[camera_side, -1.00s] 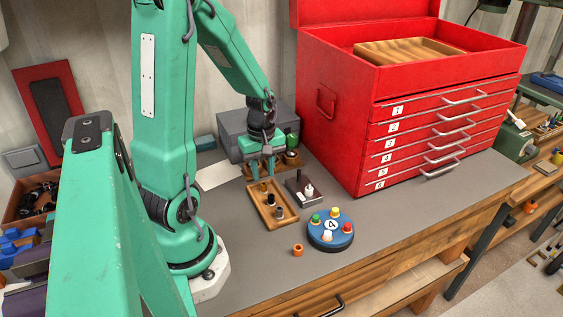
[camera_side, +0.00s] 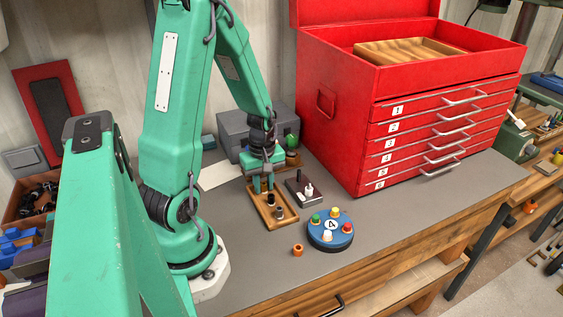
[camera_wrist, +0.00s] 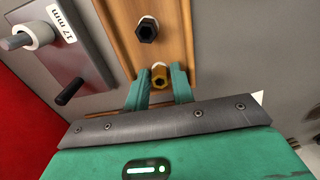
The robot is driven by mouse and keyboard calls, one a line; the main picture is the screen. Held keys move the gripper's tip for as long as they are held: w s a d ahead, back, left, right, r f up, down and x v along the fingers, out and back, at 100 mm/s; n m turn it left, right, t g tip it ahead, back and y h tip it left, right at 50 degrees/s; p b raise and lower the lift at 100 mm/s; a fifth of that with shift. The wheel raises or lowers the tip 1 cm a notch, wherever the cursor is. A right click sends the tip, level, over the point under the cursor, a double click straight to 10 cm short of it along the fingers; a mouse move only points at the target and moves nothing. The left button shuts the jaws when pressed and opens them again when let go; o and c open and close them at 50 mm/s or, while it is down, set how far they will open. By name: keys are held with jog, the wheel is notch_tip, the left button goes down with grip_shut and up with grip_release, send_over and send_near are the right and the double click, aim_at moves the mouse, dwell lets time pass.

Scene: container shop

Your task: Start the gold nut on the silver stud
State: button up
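The gold nut (camera_wrist: 160,76) is at the wooden tray, between the two fingertips of my gripper (camera_wrist: 159,82) in the wrist view. The fingers stand about a nut's width apart and appear closed against its sides. In the side view my gripper (camera_side: 264,184) is down at the tray's far end and hides the gold nut. The silver stud (camera_wrist: 16,42) projects from a pale collar on a dark grey block, left of the tray in the wrist view. In the side view it stands on the block (camera_side: 296,195), right of my gripper. Its end is bare.
The wooden tray (camera_side: 287,219) also holds dark nuts, one of them (camera_wrist: 147,30) near the gold nut. A black pin (camera_wrist: 70,87) stands on the block. A red tool chest (camera_side: 340,130) stands right.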

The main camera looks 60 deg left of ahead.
aim_at(265, 191)
grip_shut()
jog(key=shift+r, duration=0.2)
jog(key=shift+r, duration=2.3)
jog(key=shift+w, duration=0.1)
jog(key=w+d+r, duration=0.2)
jog(key=w, duration=0.1)
jog(key=w+d+r, duration=0.2)
jog(key=w+d, duration=0.1)
jog(key=w+d+r, duration=0.1)
jog(key=w+d, duration=0.1)
jog(key=w, duration=0.1)
jog(key=shift+w+d+r, duration=0.4)
